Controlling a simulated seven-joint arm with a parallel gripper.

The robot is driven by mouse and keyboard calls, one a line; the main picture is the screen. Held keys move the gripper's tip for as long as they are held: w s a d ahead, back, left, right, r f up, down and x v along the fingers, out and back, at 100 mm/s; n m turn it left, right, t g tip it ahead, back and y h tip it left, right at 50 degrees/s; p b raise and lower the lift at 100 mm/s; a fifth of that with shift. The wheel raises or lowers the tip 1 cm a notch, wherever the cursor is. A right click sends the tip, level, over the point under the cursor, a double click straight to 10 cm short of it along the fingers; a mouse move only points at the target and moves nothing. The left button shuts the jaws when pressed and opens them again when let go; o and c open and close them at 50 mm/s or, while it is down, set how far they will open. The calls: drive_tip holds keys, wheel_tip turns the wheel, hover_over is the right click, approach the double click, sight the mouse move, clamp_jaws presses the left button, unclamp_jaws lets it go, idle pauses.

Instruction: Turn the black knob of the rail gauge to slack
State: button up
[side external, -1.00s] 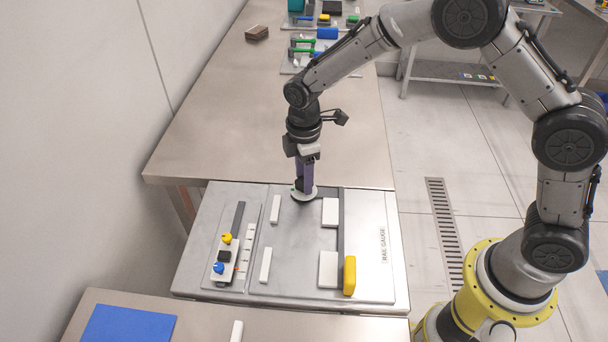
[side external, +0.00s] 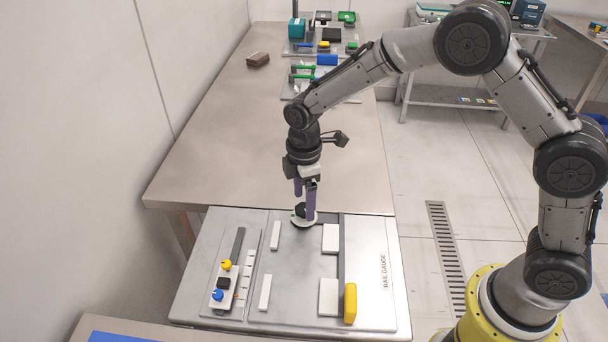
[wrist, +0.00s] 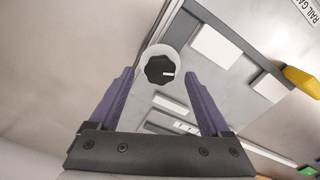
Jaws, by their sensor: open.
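The rail gauge (side external: 372,290) is a grey plate with white blocks, at the near end of the bench. Its black knob (side external: 300,210) stands on a round white disc at the plate's far edge. In the wrist view the knob (wrist: 157,72) shows a white pointer mark towards the right; I see no readable slack marking. My gripper (side external: 305,188) points down just above the knob. Its purple fingers are open and empty, and in the wrist view the knob appears between the fingertips, with a gap on each side.
A yellow block (side external: 350,303) stands at the plate's near right. A small panel at the left carries a yellow knob (side external: 227,264), a black part (side external: 223,283) and a blue knob (side external: 217,295). A brown block (side external: 258,59) lies far back. The bench between is clear.

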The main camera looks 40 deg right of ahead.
wheel_tip(320, 180, up, 13)
idle(0.3)
drive_tip(key=shift+f, duration=0.1)
wheel_tip(320, 180, up, 8)
drive_tip(key=m+t, duration=0.1)
drive_tip(key=t, duration=0.1)
hover_over(304, 208)
drive_tip(key=s+d, duration=0.2)
drive_tip(key=d, duration=0.2)
drive_tip(key=s+d+r+m+t, duration=0.25)
drive_tip(key=s+d+r, duration=0.3)
drive_tip(key=s, duration=0.35)
drive_tip(key=s+d+f+m, duration=0.1)
drive_tip(key=s+f+m, duration=0.2)
drive_tip(key=s+m, duration=0.2)
drive_tip(key=s+d+f+m+t, duration=0.1)
drive_tip(key=s+f+m, duration=0.3)
drive_tip(key=s, duration=0.7)
drive_tip(key=shift+d+m, duration=0.75)
drive_tip(key=shift+d, duration=0.05)
